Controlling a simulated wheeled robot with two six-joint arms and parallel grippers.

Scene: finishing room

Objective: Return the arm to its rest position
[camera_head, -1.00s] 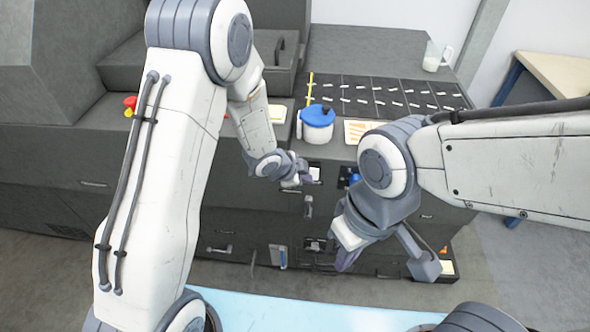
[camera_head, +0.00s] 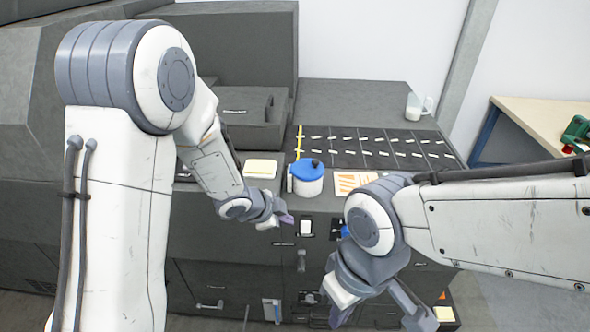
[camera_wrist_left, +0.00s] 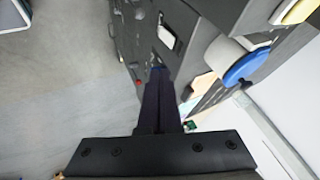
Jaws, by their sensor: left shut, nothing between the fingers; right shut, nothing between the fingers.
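My left gripper (camera_head: 287,219) hangs in front of the machine's dark front face, below and left of the white pot with the blue lid (camera_head: 307,178). In the left wrist view its dark fingers (camera_wrist_left: 160,85) are together with nothing between them. My right gripper (camera_head: 375,315) is low in front of the machine at the picture's bottom, partly hidden behind my right arm's own links. It looks empty, and its fingertips are hard to make out.
The dark machine (camera_head: 355,97) fills the middle, with a slotted black panel (camera_head: 375,148) on top. A yellow pad (camera_head: 260,168), an orange-striped card (camera_head: 352,182) and a glass mug (camera_head: 416,107) stand on it. A wooden table (camera_head: 535,115) is at the right. Floor shows at lower right.

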